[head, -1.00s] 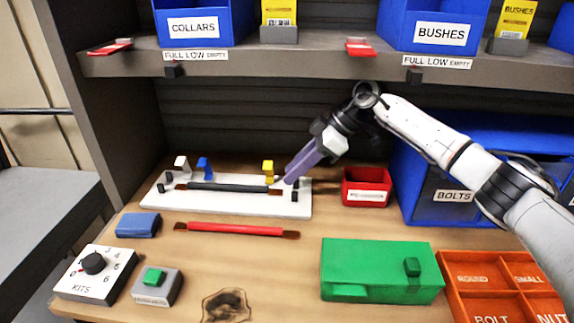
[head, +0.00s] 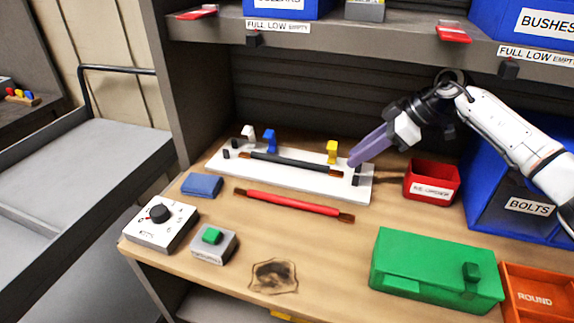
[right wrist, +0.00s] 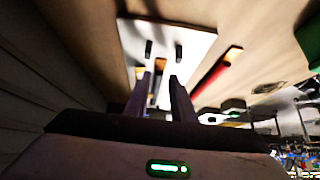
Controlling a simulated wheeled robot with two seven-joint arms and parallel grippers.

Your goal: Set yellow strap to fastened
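The yellow strap (head: 332,150) is a small upright yellow piece near the right end of a white board (head: 215,165). Whether it is fastened I cannot tell. A black cable (head: 295,163) with brown ends lies along the board, its right end near the yellow strap. My right gripper (head: 354,160) has its purple fingers just right of the yellow strap, above the board's right end, by the black pegs. In the right wrist view my right gripper (right wrist: 161,78) shows a gap between its fingers and holds nothing I can make out. My left gripper is out of view.
White and blue pieces (head: 269,138) stand at the board's left. A red cable (head: 290,202) lies in front. A red bin (head: 432,182) stands right of the board, a green box (head: 435,270) at front right. A shelf (head: 350,35) hangs above.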

